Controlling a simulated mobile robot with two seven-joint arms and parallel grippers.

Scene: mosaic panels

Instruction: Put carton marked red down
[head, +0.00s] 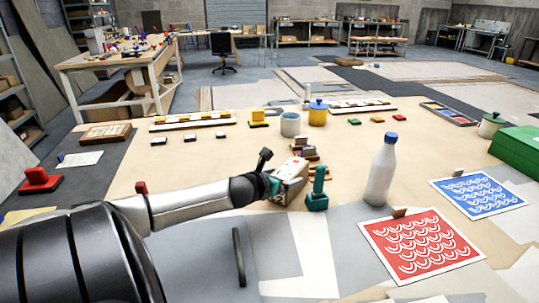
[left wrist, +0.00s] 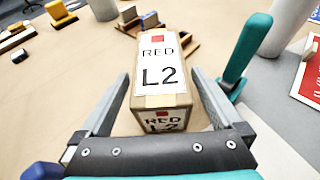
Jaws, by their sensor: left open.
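The carton (left wrist: 161,75) is a brown box with white labels reading "RED L2" and a small red square. It also shows in the head view (head: 293,168), near the front edge of the table. My left gripper (left wrist: 160,92) is open, with one finger on each side of the carton and narrow gaps showing beside it. In the head view my left gripper (head: 283,184) partly hides the carton's lower part, so its contact with the table is not clear. My right gripper is not in view.
A teal tool-like object (head: 317,192) stands close to the carton's right. A white bottle (head: 381,172) with a blue cap is farther right. A red patterned panel (head: 420,243) and a blue one (head: 479,193) lie at the right. Small wooden blocks (head: 304,152) sit behind the carton.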

